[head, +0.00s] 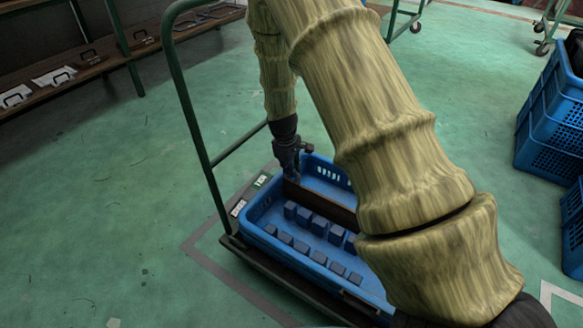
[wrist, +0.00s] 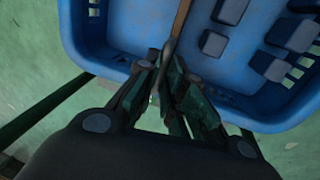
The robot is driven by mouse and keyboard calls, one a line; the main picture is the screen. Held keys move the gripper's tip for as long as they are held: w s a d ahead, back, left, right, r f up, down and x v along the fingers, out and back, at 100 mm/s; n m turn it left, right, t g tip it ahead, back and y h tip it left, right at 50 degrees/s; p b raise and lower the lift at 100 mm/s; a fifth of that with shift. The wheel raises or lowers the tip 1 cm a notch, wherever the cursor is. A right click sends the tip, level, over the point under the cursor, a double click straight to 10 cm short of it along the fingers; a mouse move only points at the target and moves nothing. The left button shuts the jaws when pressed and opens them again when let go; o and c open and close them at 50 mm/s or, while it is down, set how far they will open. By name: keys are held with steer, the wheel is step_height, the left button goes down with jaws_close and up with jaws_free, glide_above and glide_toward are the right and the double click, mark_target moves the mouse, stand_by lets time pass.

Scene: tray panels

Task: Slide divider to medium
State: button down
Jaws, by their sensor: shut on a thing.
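The divider (head: 328,207) is a thin brown upright panel running lengthwise inside the blue tray (head: 262,212). My gripper (head: 291,178) is shut on the divider's end near the tray's short left wall. In the wrist view the fingers (wrist: 166,66) close around the divider's end, and the divider (wrist: 181,18) runs away from them to the top edge. My arm hides the divider's far end and the tray's right part.
Two rows of dark blue blocks (head: 305,217) stand in the tray on the near side of the divider. The tray sits on a cart with a tall green handle (head: 195,120). Blue crates (head: 550,125) stack at the right. A wooden shelf (head: 75,70) stands at the back left.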

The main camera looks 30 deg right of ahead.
steer(key=w+d+p, duration=0.2)
steer(key=d+p, duration=0.3)
steer(key=shift+w+d+p, duration=0.2)
steer(key=shift+d+p, duration=0.1)
stand_by(0.4)
steer(key=c, duration=1.5)
jaws_free()
steer(key=shift+r, duration=0.1)
steer(key=r, duration=0.3)
steer(key=a+r, duration=0.1)
steer(key=r, duration=0.3)
steer(key=s+a+r, duration=0.1)
steer(key=r, duration=0.3)
steer(key=shift+a+r, duration=0.1)
steer(key=shift+r, duration=0.15)
